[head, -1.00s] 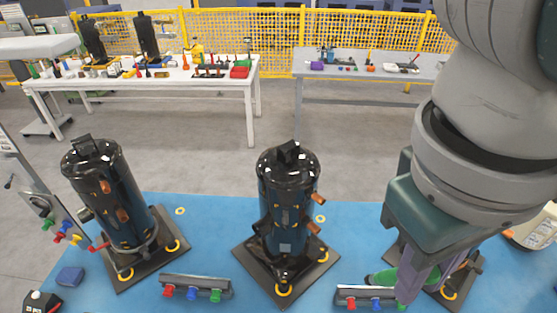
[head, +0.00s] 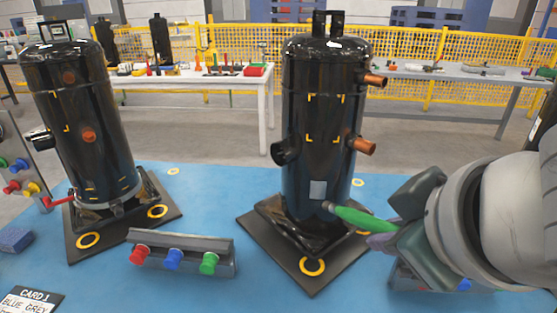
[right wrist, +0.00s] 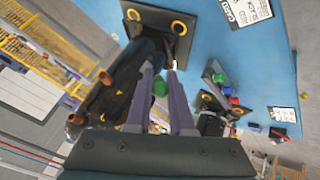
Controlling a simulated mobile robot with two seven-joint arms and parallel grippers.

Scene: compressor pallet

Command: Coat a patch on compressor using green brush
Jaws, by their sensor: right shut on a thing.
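The middle compressor (head: 310,80) is a black upright cylinder with copper stubs on its right side. Yellow corner marks frame patches on its front, and a light grey square (head: 318,190) sits low on it. My right gripper (head: 385,238) is shut on the green brush (head: 362,218), which lies nearly level and points left. The brush tip is in front of the lower right of the compressor; I cannot tell if it touches. In the right wrist view the green handle (right wrist: 160,87) shows between the fingers, with the compressor (right wrist: 112,104) beside them. My left gripper is not in view.
A rack (head: 190,244) with red, blue and green brushes lies on the blue mat (head: 200,205). Another rack is partly hidden behind my right gripper. A second compressor (head: 85,120) stands at left. A card (head: 28,300) lies at the front left.

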